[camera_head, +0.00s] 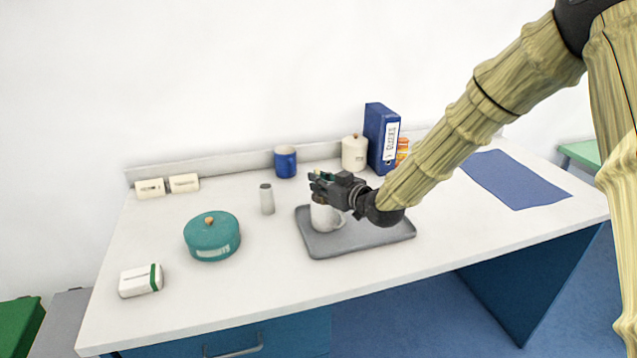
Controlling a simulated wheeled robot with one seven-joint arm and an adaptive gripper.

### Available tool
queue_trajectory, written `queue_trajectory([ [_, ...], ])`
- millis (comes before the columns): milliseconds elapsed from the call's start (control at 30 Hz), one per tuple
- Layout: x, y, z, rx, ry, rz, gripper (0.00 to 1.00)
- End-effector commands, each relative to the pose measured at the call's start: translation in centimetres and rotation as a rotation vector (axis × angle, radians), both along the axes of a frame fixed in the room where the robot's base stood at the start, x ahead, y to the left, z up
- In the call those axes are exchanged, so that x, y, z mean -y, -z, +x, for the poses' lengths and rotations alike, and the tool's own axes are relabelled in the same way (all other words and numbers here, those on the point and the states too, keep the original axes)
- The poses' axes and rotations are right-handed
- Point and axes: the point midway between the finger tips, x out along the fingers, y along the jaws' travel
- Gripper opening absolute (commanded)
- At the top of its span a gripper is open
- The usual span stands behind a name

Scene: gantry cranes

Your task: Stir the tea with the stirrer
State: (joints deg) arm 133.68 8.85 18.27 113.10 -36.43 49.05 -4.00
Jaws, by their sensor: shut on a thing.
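A white cup (326,217) stands upright on a grey tray (368,238) near the middle of the table. My gripper (318,184) is right above the cup's rim, reaching in from the right, and covers the cup's mouth. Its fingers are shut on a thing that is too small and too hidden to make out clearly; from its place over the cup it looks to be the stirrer. The tea inside the cup is hidden. I cannot tell whether the stirrer's lower end is inside the cup.
A teal lidded pot (212,240), a grey-white shaker (267,199) and a white-green box (141,281) stand to the left. A blue mug (285,162), cream jar (354,153) and blue binder (378,130) stand at the back. A blue mat (515,180) lies at right. The front edge is clear.

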Motion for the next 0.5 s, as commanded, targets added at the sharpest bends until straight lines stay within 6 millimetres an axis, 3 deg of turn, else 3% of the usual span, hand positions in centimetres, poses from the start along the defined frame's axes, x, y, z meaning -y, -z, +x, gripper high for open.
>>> queue_trajectory([
  [500,-0.3,-2.3,0.3,0.000,0.000,0.000,0.00],
])
